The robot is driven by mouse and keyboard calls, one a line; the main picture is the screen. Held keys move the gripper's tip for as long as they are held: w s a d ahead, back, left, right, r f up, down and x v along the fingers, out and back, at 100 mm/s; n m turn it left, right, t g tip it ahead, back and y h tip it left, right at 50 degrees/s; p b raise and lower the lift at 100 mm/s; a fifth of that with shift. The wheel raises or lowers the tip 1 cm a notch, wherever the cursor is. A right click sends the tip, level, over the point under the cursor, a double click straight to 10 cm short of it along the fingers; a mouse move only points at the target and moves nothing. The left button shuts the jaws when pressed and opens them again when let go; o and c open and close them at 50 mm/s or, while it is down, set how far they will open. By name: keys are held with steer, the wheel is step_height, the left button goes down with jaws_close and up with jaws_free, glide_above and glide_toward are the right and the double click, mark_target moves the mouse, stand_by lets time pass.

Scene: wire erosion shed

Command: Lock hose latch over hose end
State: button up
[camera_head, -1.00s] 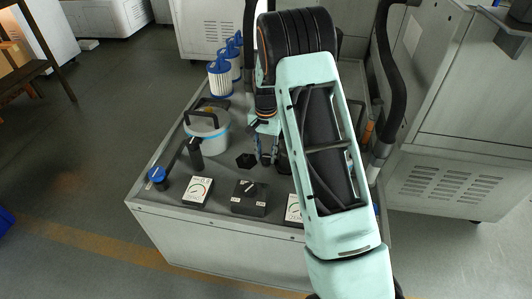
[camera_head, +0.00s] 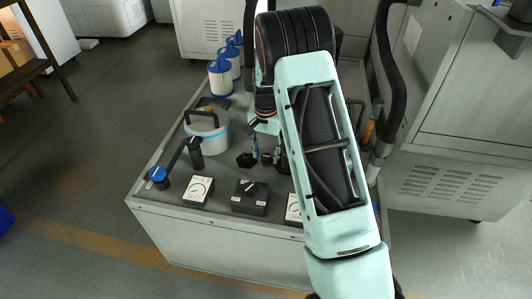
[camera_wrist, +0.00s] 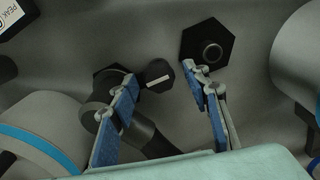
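My gripper (camera_wrist: 168,95) is open in the wrist view, its blue-padded fingers well apart. A black knob with a white mark (camera_wrist: 158,76) shows between and just beyond the fingertips; I take it as part of the hose latch, but cannot be sure. A dark round fitting with a thick black tube (camera_wrist: 152,138) sits at the left finger, which partly covers it. I cannot tell whether they touch. Small dark fittings (camera_head: 266,158) show below my gripper (camera_head: 264,142) in the head view. My arm hides the area to their right.
A hexagonal black base (camera_wrist: 208,46) with a round centre lies by the right finger. A grey bucket (camera_head: 211,137), blue-capped filters (camera_head: 220,80) and a blue-knobbed lever (camera_head: 158,175) stand left on the cabinet top.

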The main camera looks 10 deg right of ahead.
mark_target(266, 156)
steer(key=shift+r, duration=4)
